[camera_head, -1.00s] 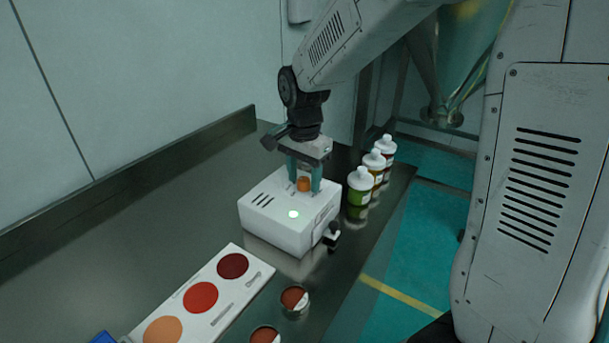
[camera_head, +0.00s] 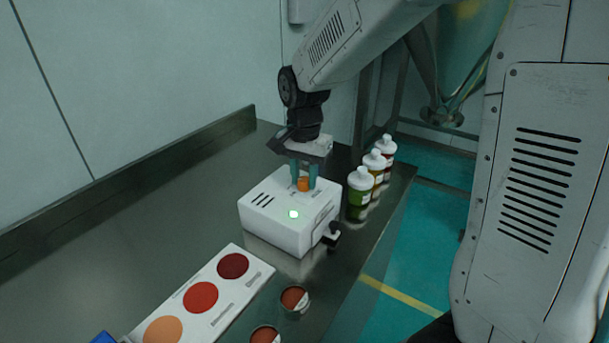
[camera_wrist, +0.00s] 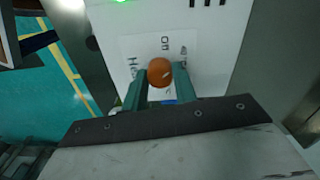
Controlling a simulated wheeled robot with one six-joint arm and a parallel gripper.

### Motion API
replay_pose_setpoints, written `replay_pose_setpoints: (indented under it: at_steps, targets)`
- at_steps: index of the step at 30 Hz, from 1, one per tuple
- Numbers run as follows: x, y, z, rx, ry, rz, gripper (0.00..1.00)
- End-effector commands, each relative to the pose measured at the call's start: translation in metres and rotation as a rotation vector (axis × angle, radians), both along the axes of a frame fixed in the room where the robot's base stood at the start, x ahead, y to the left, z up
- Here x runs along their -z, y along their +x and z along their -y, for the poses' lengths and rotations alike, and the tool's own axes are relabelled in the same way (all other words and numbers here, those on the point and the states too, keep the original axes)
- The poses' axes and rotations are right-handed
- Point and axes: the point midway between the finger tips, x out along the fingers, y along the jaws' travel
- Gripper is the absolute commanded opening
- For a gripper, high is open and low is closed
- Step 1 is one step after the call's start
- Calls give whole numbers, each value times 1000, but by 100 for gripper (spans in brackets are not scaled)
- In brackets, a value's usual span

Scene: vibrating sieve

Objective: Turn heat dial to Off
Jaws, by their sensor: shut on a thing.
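The heat dial is an orange round knob (camera_head: 304,184) on top of a white box-shaped device (camera_head: 264,228). My gripper (camera_head: 304,182) comes down from above with its teal fingers on both sides of the knob and is shut on it. In the wrist view the orange knob (camera_wrist: 159,71) sits between the fingertips of my gripper (camera_wrist: 160,78). A small light mark shows on the knob's lower right. Printed labels lie around it, partly hidden by the fingers.
Three bottles with white caps, green (camera_head: 359,193), orange (camera_head: 375,168) and red (camera_head: 387,150), stand right of the device. A white colour card (camera_head: 236,293) and two small cups of reddish-brown material, one here (camera_head: 294,299), lie in front. The table's left side is clear.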

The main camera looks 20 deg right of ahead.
Motion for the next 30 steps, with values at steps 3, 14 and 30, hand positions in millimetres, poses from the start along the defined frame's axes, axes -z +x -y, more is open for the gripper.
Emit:
replay_pose_setpoints:
  at_steps: [3,14,30]
  targets:
    - [-1,1,0,-102,0,3,5]
    - [-1,1,0,-414,0,4,5]
    - [-1,2,0,-652,-1,5,5]
